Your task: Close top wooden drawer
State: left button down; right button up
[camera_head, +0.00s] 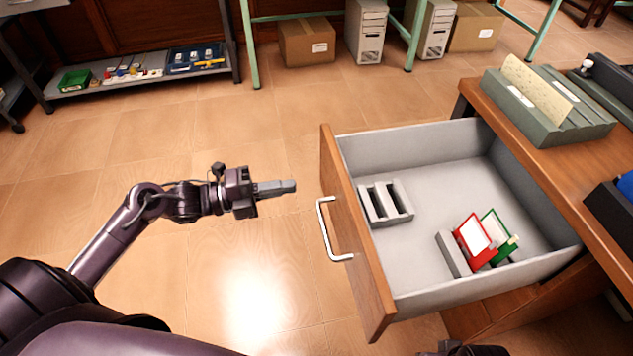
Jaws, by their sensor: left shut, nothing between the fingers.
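The top wooden drawer (357,235) is pulled far out of the wooden desk (550,126). It has a brown wood front, a pale grey inside and a silver bar handle (327,228) on its front. My left gripper (291,186) is shut and empty. It is left of the drawer front, a little above and left of the handle in the picture, with a gap between its fingertips and the wood. A dark part of mine, probably on the right arm, shows at the bottom edge below the drawer; its fingers are not visible.
The drawer holds a grey slotted holder (386,203) and another holder with red and green frames (476,241). Grey trays (548,108) stand on the desk. Boxes (307,41) and computer towers (366,30) stand at the back. The floor left of the drawer is clear.

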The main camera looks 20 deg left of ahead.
aim_at(330, 180)
pick_arm(q)
jog(key=x, duration=0.7)
